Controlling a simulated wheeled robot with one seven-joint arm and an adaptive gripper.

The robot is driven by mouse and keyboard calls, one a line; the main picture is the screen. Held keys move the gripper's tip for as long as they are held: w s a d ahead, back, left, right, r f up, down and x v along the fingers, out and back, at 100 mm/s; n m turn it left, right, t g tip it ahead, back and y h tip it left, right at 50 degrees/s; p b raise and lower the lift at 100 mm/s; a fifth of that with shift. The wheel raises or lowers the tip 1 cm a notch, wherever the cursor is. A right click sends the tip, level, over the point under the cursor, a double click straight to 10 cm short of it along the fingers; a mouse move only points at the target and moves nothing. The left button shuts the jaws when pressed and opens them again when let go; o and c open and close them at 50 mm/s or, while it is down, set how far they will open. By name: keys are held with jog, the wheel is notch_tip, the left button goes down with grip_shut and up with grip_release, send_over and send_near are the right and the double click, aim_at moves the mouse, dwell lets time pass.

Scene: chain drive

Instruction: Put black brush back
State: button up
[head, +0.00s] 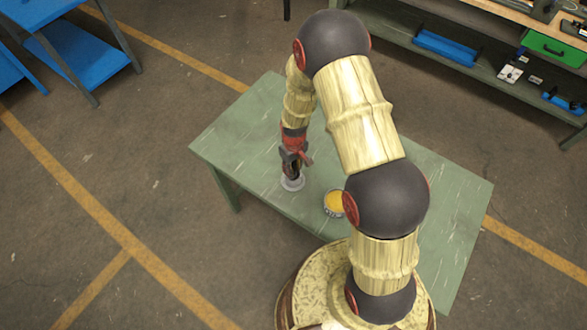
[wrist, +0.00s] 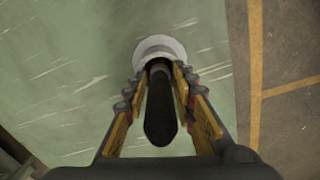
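The black brush (wrist: 160,118) stands roughly upright between the fingers of my gripper (wrist: 161,78), its dark handle pointing towards the wrist camera. The two fingers lie close along both sides of the handle and appear shut on it. Below the fingertips is a round pale grey holder (wrist: 160,46) on the green table; it also shows in the head view (head: 292,183). The brush's lower end is hidden by the fingers and the handle, so I cannot tell whether it touches the holder. In the head view my gripper (head: 294,169) points down over the holder.
An open tin with yellow contents (head: 335,202) stands on the green table (head: 245,130), right of the holder. The table's left part is clear. A workbench with a green drawer (head: 554,48) and blue trays (head: 444,48) is at the back right. A blue shelf (head: 75,55) is at the upper left.

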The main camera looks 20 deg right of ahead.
jog(key=shift+o, duration=1)
jog(key=shift+w+r, duration=0.1)
jog(key=shift+r, duration=0.45)
notch_tip(320, 180, up, 11)
jog(key=shift+f, duration=0.1)
jog(key=s+r+m+t, duration=0.1)
jog(key=s+r, duration=0.2)
jog(key=r, duration=0.8)
jog(key=s+r+m+t, duration=0.1)
jog(key=s+r+t, duration=0.15)
jog(key=r, duration=0.85)
jog(key=s+r+m+t, duration=0.2)
jog(key=s+r, duration=0.9)
jog(key=s, duration=0.5)
jog(key=shift+s+r, duration=0.25)
jog(key=shift+r, duration=0.05)
